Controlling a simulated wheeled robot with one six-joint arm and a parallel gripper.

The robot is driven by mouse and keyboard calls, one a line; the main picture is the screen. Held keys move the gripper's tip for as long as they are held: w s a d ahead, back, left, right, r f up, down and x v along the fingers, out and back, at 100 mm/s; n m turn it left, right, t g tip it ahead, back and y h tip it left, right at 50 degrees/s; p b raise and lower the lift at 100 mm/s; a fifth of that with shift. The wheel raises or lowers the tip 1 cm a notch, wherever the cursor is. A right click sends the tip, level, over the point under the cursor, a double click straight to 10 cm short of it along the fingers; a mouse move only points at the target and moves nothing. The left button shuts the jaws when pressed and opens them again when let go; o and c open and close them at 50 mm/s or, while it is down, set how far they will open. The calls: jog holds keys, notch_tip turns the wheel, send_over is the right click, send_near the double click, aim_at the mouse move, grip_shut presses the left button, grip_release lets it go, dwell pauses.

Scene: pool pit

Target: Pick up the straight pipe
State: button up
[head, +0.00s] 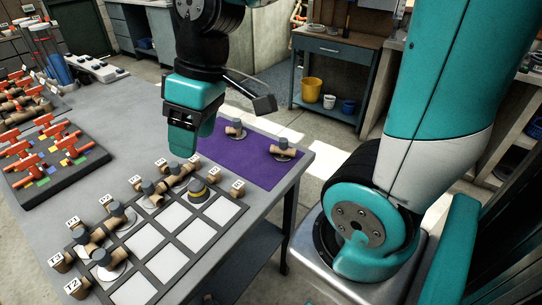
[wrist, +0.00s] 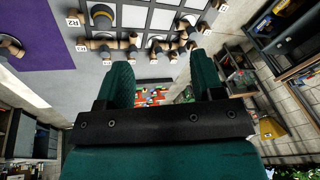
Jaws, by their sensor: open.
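Several tan pipe pieces with dark grey ends lie on the table; I cannot tell for sure which is the straight pipe. A row of joined-looking pieces (head: 100,236) runs along the left side of the grid board (head: 168,262); it also shows at the top of the wrist view (wrist: 105,44). Two more pieces, one at the back (head: 236,131) and one at the right (head: 283,151), lie on the purple mat (head: 262,170). My gripper (head: 184,150) hangs above the table near the mat's left edge. In the wrist view (wrist: 163,85) its green fingers are apart with nothing held between them.
A black tray (head: 60,175) with red valves and coloured blocks lies on the table's left. A grey-and-yellow piece (head: 197,190) sits on the grid. Small numbered tags (head: 72,287) stand along the grid's edge. A workbench (head: 335,75) with a yellow bucket (head: 312,90) stands behind.

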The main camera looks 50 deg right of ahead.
jog(key=w+d+f+m+h, duration=0.1)
jog(key=w+d+f, duration=0.15)
jog(key=d, duration=0.45)
jog(key=w+d+f+m, duration=0.1)
jog(key=w+d, duration=0.3)
jog(key=d, duration=0.3)
jog(key=h+b, duration=0.1)
jog(key=h, duration=0.1)
send_near(284, 139)
jog(key=shift+m, duration=0.3)
jog(key=f, duration=0.3)
jog(key=f+p, duration=0.1)
jog(key=f, duration=0.1)
jog(key=shift+w+a+f, duration=0.15)
jog(key=shift+w+f, duration=0.15)
jog(key=shift+w, duration=0.1)
jog(key=shift+w+a+f+p, duration=0.1)
jog(key=shift+f+p, duration=0.25)
jog(key=shift+f, duration=1.25)
jog(key=shift+w+f+p, duration=0.1)
jog(key=shift+f+p, duration=0.2)
jog(key=shift+f, duration=1.3)
grip_shut()
jog(key=shift+r, duration=0.1)
